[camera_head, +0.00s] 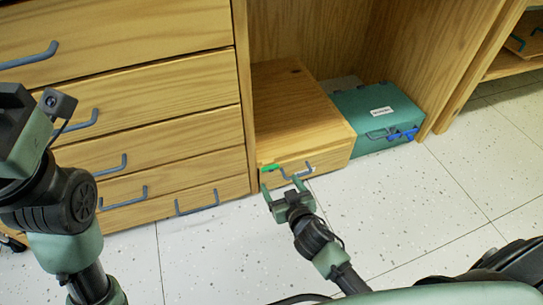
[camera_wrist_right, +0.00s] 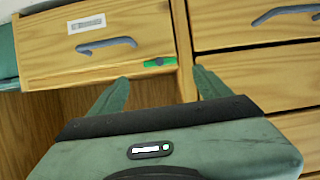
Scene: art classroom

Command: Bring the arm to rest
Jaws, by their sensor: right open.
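My right gripper (camera_head: 283,184) is open and empty, low in front of a small wooden drawer box (camera_head: 300,100). Its two green fingers also show spread apart in the right wrist view (camera_wrist_right: 157,88), with nothing between them. The box's front has a grey-blue handle (camera_head: 297,171) and a green piece (camera_head: 270,168) at one edge. I cannot tell whether the fingers touch the front. My left arm (camera_head: 60,200) stands raised at the left of the head view, in front of the cabinet. Its gripper fingers cannot be made out.
A wooden cabinet (camera_head: 170,95) with several handled drawers fills the left. A teal case (camera_head: 378,112) with a blue clasp stands right of the drawer box, inside the open bay. A shelf unit (camera_head: 515,62) stands far right. The speckled floor (camera_head: 440,190) is clear at the right.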

